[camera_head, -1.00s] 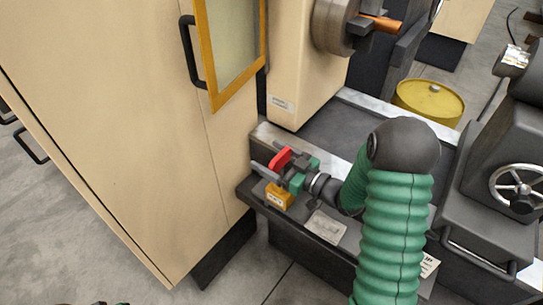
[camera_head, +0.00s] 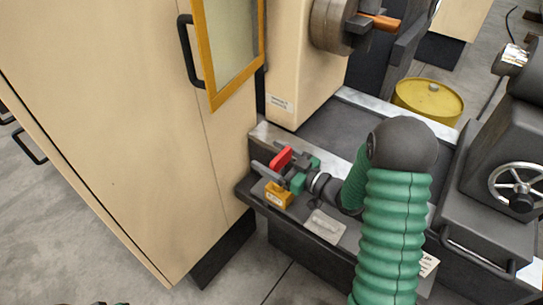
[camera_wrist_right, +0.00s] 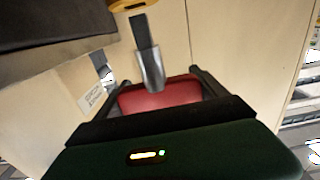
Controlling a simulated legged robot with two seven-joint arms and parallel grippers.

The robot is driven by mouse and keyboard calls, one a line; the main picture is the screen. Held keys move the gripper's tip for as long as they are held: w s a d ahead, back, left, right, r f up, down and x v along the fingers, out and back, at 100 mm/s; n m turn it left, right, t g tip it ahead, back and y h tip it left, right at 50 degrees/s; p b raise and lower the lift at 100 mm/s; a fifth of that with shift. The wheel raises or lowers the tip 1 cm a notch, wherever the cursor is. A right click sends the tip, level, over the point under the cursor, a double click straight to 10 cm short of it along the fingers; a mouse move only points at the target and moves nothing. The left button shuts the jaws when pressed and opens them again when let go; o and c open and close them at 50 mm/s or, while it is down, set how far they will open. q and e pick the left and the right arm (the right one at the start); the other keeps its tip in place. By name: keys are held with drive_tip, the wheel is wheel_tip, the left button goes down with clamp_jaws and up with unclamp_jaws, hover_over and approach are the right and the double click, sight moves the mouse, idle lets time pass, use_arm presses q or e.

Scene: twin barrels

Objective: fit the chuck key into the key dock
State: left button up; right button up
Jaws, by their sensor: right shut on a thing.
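The chuck key has a red handle (camera_head: 281,158), which shows in the head view beside my right gripper (camera_head: 282,170) above the front end of the machine bed. In the right wrist view the red handle (camera_wrist_right: 160,95) sits between the two dark fingers of my right gripper (camera_wrist_right: 158,88), which is shut on it. A metal collar and a dark shaft stick out beyond the fingers. A small yellow block (camera_head: 278,196), which looks like the key dock, is just below the gripper. A yellow piece (camera_wrist_right: 133,5) shows at the top of the wrist view, beyond the shaft's tip.
A tall beige cabinet (camera_head: 110,140) stands close on the left of the gripper. The dark machine bed (camera_head: 345,135) extends behind it. A yellow drum (camera_head: 428,100) stands farther back. A handwheel (camera_head: 520,188) is at the right. A label plate (camera_head: 325,227) lies near the bed's front edge.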

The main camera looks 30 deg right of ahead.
drive_tip(key=shift+f+b, duration=1)
drive_tip(key=shift+f, duration=0.45)
drive_tip(key=o, duration=1.7)
drive_tip(key=shift+r, duration=0.1)
drive_tip(key=shift+s, duration=0.1)
drive_tip(key=p+v, duration=0.1)
drive_tip(key=v, duration=1.5)
drive_tip(key=shift+s+d, duration=0.2)
drive_tip(key=shift+s, duration=0.1)
